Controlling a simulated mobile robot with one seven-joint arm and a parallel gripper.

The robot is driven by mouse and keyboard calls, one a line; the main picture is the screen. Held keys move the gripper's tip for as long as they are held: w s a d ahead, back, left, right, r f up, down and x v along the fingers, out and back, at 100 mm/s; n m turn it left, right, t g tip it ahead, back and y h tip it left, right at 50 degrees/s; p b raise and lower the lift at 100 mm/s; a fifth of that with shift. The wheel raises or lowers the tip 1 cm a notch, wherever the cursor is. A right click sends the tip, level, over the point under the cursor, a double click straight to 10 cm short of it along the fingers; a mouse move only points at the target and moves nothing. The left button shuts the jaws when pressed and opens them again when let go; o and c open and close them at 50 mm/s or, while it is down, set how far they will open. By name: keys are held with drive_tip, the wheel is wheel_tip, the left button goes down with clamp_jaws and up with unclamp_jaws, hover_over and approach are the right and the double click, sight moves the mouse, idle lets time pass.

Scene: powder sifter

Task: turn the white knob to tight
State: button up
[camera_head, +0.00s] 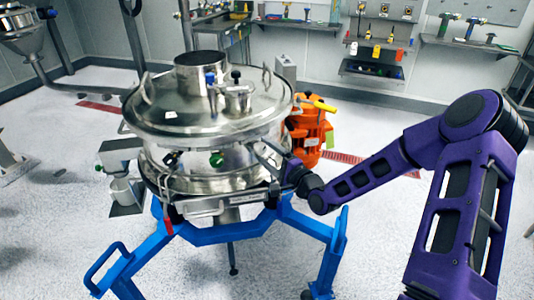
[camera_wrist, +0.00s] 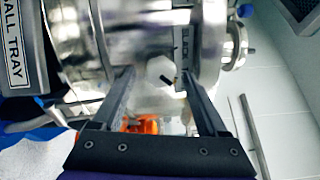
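The powder sifter (camera_head: 210,135) is a shiny steel drum on a blue stand. My gripper (camera_head: 268,156) is at the right front of its side wall. In the wrist view my gripper (camera_wrist: 157,73) is open, with one finger on each side of a pale, white-looking knob (camera_wrist: 157,67). A short dark pin shows beside the knob. I cannot tell whether the fingers touch the knob. In the head view I cannot make out this knob; my gripper may hide it.
An orange motor (camera_head: 308,130) stands close behind my gripper at the sifter's right. A green knob (camera_head: 216,160) is left of my gripper on the drum. The blue stand (camera_head: 215,233) is below. Wall shelves with tools are far behind.

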drive_tip(key=v, duration=1.7)
drive_tip(key=shift+s, duration=0.2)
